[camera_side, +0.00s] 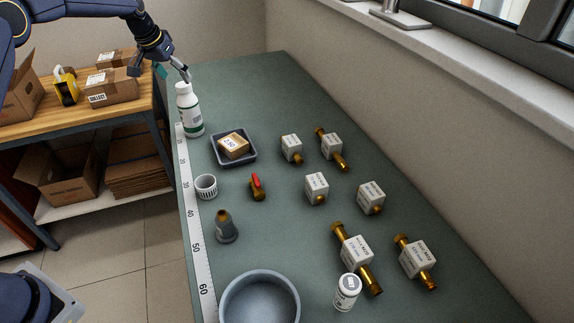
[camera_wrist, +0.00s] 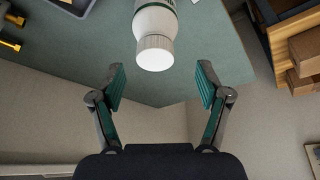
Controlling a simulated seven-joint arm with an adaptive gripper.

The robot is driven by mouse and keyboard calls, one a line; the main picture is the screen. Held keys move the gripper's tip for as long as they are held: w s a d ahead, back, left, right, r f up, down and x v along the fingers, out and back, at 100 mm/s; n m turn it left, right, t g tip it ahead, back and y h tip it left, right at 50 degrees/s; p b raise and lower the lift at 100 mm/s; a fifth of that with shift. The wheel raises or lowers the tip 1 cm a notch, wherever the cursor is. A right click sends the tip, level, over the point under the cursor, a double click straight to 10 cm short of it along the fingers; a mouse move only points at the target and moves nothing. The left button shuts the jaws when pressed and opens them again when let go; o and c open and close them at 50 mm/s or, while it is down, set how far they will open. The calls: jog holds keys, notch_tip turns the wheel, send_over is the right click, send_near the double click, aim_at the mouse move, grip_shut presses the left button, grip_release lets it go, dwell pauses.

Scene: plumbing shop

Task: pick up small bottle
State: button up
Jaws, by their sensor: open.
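Two white bottles stand on the green bench. A small white bottle (camera_side: 347,291) with a printed label is at the near end, beside the grey round bowl. A taller white bottle (camera_side: 189,112) with a green-and-white label stands at the far left, by the ruler strip. My gripper (camera_side: 175,74) is above and just beyond the taller bottle, far from the small one. In the wrist view my gripper (camera_wrist: 161,85) is open and empty, and the taller bottle's white cap (camera_wrist: 155,52) lies ahead of the gap between the fingers, apart from both. The small bottle is out of the wrist view.
A grey tray (camera_side: 219,161) holds a small carton (camera_side: 233,145). Several boxed brass fittings (camera_side: 356,250) cover the right side. A white basket-like cup (camera_side: 206,187), a red-handled valve (camera_side: 257,188), a grey cone-shaped piece (camera_side: 226,228) and the bowl (camera_side: 231,308) line the left. The far bench end is clear.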

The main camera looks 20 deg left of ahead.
aim_at(183, 84)
jog(key=x, duration=0.5)
jog(key=shift+d, duration=0.35)
jog(key=shift+r, duration=0.1)
grip_shut()
jog(key=shift+r, duration=0.1)
